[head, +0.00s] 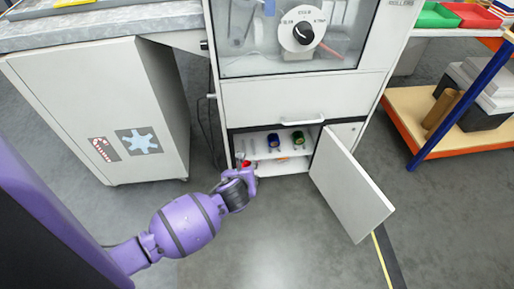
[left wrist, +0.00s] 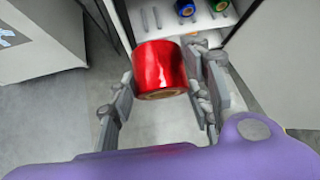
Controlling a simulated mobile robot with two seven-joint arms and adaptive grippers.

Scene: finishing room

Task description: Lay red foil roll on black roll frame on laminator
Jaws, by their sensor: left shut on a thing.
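The red foil roll (left wrist: 158,65) is between the fingers of my left gripper (left wrist: 161,88) in the left wrist view, which is shut on it. In the head view only a small red part of the roll (head: 246,163) shows beside my left gripper (head: 247,172), in front of the open lower compartment. The laminator (head: 290,94) is the light grey machine with a window and a dial at top centre. I cannot make out the black roll frame. My right gripper is not in view.
The compartment door (head: 350,186) stands open to the right. A blue roll (head: 274,140) and a green roll (head: 298,138) sit on the shelf inside. A grey cabinet (head: 95,110) stands at left, an orange-edged rack (head: 398,128) at right. Floor in front is clear.

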